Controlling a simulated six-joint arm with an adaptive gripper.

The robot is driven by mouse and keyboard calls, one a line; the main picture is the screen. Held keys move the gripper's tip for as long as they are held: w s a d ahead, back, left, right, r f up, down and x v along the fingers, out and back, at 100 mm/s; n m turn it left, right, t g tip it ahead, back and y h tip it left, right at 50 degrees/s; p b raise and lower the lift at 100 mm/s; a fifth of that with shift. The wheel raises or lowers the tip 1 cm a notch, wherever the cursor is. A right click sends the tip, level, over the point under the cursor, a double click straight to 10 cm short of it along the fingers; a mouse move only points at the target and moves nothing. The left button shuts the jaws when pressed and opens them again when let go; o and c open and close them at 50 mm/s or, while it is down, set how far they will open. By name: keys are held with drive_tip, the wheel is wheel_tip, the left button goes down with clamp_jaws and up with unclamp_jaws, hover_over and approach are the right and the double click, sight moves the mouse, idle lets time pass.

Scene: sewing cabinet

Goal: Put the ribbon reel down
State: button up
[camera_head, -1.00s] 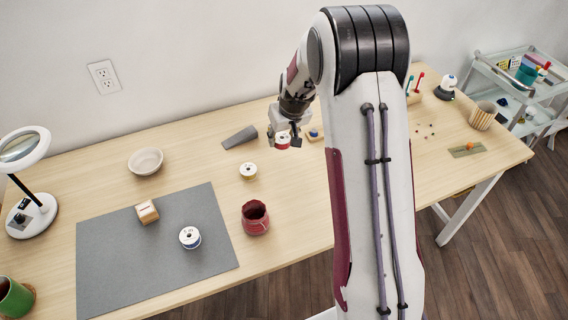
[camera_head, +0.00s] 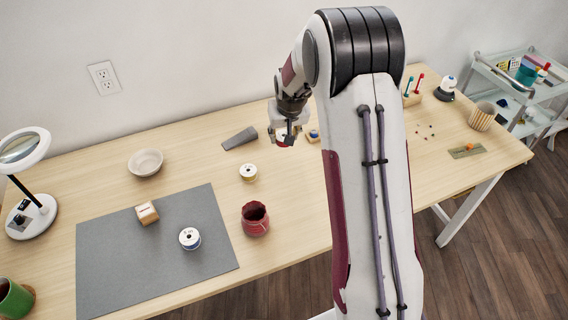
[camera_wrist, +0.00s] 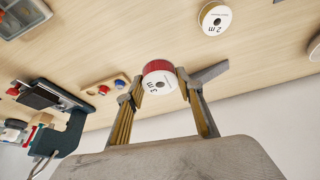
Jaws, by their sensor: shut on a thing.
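My gripper (camera_head: 281,138) is at the far middle of the table, left of my upper arm. In the wrist view my gripper (camera_wrist: 164,86) is shut on a red ribbon reel (camera_wrist: 159,66) with a white face marked "3 m", one finger on each side. In the head view the red reel (camera_head: 282,142) is mostly hidden by the fingers. I cannot tell whether it touches the table top (camera_head: 100,176) or hangs just above it.
A yellow reel (camera_head: 248,172) and a grey wedge (camera_head: 240,138) lie left of my gripper. A red pot (camera_head: 255,218) stands nearer the front.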

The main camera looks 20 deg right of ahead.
hover_over(283, 162)
drive_tip(key=s, duration=0.2)
drive_tip(key=shift+w+a+f, duration=0.1)
drive_tip(key=shift+w+f, duration=0.05)
drive_tip(key=shift+f, duration=1.4)
drive_tip(key=shift+w+f, duration=0.1)
drive_tip(key=shift+f, duration=1.45)
drive_tip(key=shift+f, duration=0.1)
drive_tip(key=shift+f, duration=1.75)
drive_tip(key=shift+f, duration=0.15)
drive_tip(key=o, duration=1)
drive_tip(key=shift+o, duration=0.2)
drive_tip(key=shift+v, duration=0.8)
drive_tip(key=v, duration=1)
drive_tip(key=shift+r, duration=0.35)
